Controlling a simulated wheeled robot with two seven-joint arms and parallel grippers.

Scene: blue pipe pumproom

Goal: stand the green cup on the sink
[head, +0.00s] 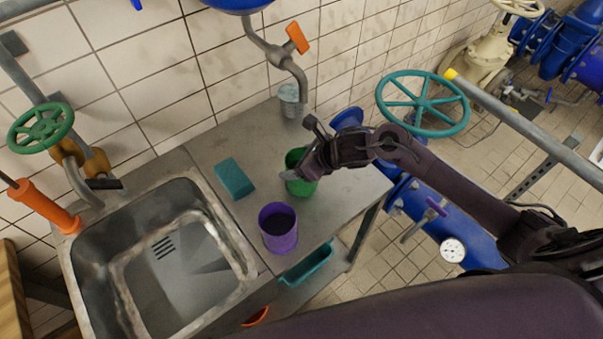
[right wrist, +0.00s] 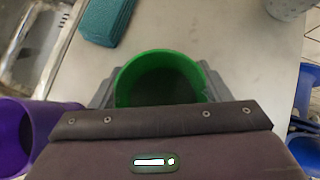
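The green cup (head: 301,187) stands upright on the metal counter, right of the sink basin (head: 175,262). In the right wrist view the cup (right wrist: 160,78) shows its open rim, its lower front hidden by my gripper body. My right gripper (head: 293,174) is at the cup, one grey finger on each side of it. In the right wrist view my right gripper (right wrist: 162,85) shows no clear gap between fingers and cup, but I cannot tell whether they press on it. My left gripper is not in view.
A purple cup (head: 278,228) and a teal sponge (head: 235,179) are on the counter left of the green cup. A grey cup (head: 290,100) stands under the tap at the back. A teal handwheel (head: 423,104) and blue pipes are to the right.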

